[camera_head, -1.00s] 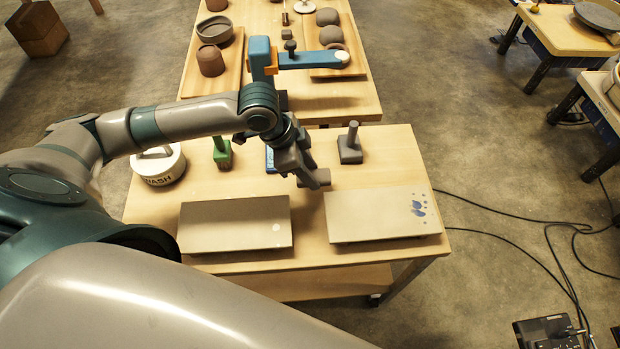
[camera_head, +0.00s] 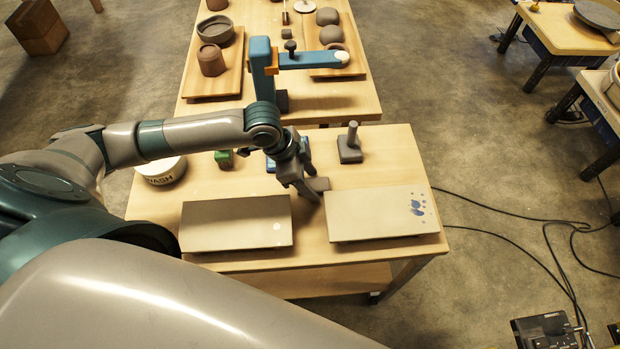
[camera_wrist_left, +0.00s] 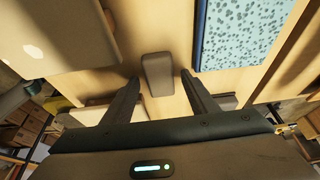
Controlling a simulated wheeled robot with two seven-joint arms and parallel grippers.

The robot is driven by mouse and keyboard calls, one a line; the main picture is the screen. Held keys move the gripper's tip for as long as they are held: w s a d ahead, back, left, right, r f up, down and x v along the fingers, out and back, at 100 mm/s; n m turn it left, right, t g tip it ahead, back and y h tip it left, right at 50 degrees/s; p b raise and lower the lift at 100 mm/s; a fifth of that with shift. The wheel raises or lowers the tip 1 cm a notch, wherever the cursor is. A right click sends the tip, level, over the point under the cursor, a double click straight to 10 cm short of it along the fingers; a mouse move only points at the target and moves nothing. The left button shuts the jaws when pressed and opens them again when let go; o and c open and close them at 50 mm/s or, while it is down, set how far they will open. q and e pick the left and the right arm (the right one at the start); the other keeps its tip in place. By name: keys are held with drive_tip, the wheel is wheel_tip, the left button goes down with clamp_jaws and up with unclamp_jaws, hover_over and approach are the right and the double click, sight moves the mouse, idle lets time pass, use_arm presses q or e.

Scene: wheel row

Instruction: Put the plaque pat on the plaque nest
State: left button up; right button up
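A small grey-brown block (camera_head: 319,184), which looks like the plaque pat, lies on the near table just behind the gap between two pale slabs. My left gripper (camera_head: 308,186) points down at it, with fingers apart. In the left wrist view the block (camera_wrist_left: 157,74) shows between the two open fingertips (camera_wrist_left: 160,78), with a gap on each side. The left slab (camera_head: 230,222) has a white dot; the right slab (camera_head: 370,214) has blue marks. I cannot tell which thing is the plaque nest. My right gripper is not in view.
A grey stamp-like tool (camera_head: 350,148) stands behind the block. A blue speckled panel (camera_wrist_left: 245,35) lies close by in the wrist view. A green tool (camera_head: 224,158) and a white WASH tub (camera_head: 162,171) are partly behind my left arm. A blue post (camera_head: 262,72) stands on the far table.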

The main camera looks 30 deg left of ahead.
use_arm(q)
drive_tip(key=shift+r, duration=0.1)
drive_tip(key=shift+a+r, duration=0.2)
drive_tip(key=shift+r, duration=0.35)
drive_tip(key=b+v, duration=0.1)
drive_tip(key=v, duration=1)
drive_tip(key=shift+b, duration=0.35)
drive_tip(key=shift+s+d, duration=0.1)
